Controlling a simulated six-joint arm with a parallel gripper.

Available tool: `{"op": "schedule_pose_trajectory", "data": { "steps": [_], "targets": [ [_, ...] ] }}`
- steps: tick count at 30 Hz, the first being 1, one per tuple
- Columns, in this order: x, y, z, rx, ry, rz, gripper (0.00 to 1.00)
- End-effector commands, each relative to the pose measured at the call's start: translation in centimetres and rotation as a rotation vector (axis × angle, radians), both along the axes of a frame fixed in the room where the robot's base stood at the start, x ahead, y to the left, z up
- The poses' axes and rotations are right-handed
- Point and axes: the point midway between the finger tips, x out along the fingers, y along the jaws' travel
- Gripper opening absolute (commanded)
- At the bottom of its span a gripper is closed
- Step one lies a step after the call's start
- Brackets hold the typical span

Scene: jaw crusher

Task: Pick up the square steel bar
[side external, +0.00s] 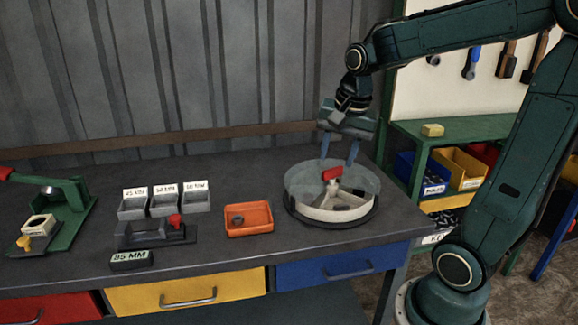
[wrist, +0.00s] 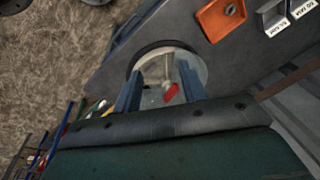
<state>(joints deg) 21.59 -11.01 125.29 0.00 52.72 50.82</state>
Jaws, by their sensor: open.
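My gripper (side external: 337,160) is open, pointing down above the round clear-walled bowl (side external: 300,187) at the right of the bench. In the wrist view its two blue fingers (wrist: 160,72) stand apart over the bowl (wrist: 203,68), with nothing seen held between them. Inside the bowl are a pale spoked frame (side external: 322,200) and a red piece (side external: 332,173), which also shows in the wrist view (wrist: 171,92). A small dark grey piece (side external: 341,207) lies low in the bowl. I cannot tell whether it is the square steel bar; no bar shows clearly elsewhere.
An orange tray (side external: 262,229) holding a small dark part stands left of the bowl. Further left are three grey labelled bins (side external: 164,204), a dark fixture with a red knob (side external: 150,238), a black labelled block (side external: 131,260) and a green press (side external: 70,222).

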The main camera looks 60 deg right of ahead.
Motion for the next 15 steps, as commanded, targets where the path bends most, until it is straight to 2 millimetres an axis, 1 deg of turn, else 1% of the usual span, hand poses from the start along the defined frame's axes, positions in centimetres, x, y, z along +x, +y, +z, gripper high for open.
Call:
{"op": "schedule_pose_trajectory", "data": {
  "steps": [1, 6, 10, 15],
  "targets": [
    [0.5, -1.2, -0.6, 0.019, 0.015, -0.083, 0.42],
    [1.9, -5.0, -2.4, 0.078, 0.054, -0.373, 0.42],
    [2.6, -8.1, -4.2, 0.119, 0.084, -0.595, 0.42],
    [2.8, -11.8, -6.5, 0.160, 0.117, -0.860, 0.42]
  ]
}}
